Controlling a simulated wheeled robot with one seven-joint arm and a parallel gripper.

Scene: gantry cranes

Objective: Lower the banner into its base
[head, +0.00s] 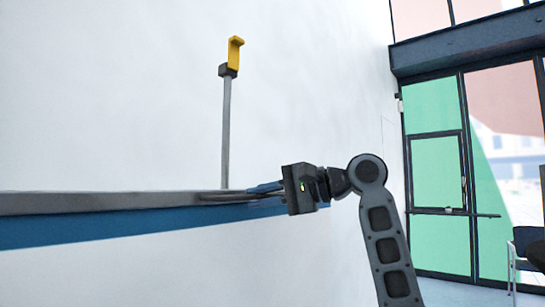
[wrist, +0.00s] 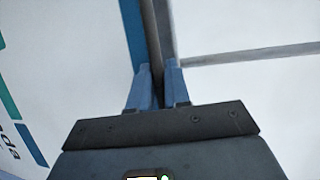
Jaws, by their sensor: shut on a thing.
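The banner shows in the head view as a grey top rail (head: 100,203) with a blue strip (head: 100,230) below it, running out of the left edge. In the wrist view the rail (wrist: 152,30) passes between my fingers, with the white printed sheet (wrist: 70,60) to its left. My gripper (head: 256,190) is shut on the rail near its right end; its blue fingers also show in the wrist view (wrist: 157,66). A thin grey pole (head: 226,130) with a yellow hook (head: 235,52) stands above the rail. The hook is apart from the rail. The base is out of view.
A white wall (head: 120,90) fills the background. A glazed door (head: 435,180) with green panes and a dark chair (head: 525,250) stand at the right. The space around the hook looks clear.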

